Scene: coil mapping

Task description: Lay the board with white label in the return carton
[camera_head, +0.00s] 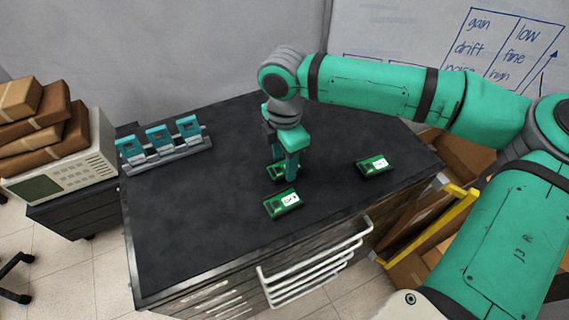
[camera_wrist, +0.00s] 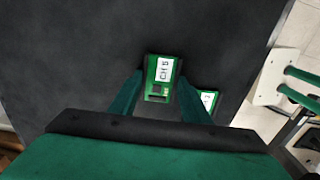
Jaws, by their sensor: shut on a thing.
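Three green boards with white labels are on the black bench top. My gripper (camera_head: 285,173) points down at the middle of the bench, shut on one board (camera_head: 274,172), which it partly hides. In the wrist view, that board (camera_wrist: 165,69) is between the two fingers (camera_wrist: 159,84), and its label seems to read "CH 5". A second board (camera_head: 282,203) lies just nearer the front edge. A third board (camera_head: 373,165) lies to the right. I cannot tell if the held board is lifted. Open brown cartons (camera_head: 464,151) stand right of the bench; no mark shows which is the return carton.
A grey rack (camera_head: 168,152) with three teal modules is at the bench's left. A beige instrument (camera_head: 62,168) with brown parcels on top stands farther left. A yellow rail (camera_head: 432,226) is beside the cartons. The bench's front left is clear.

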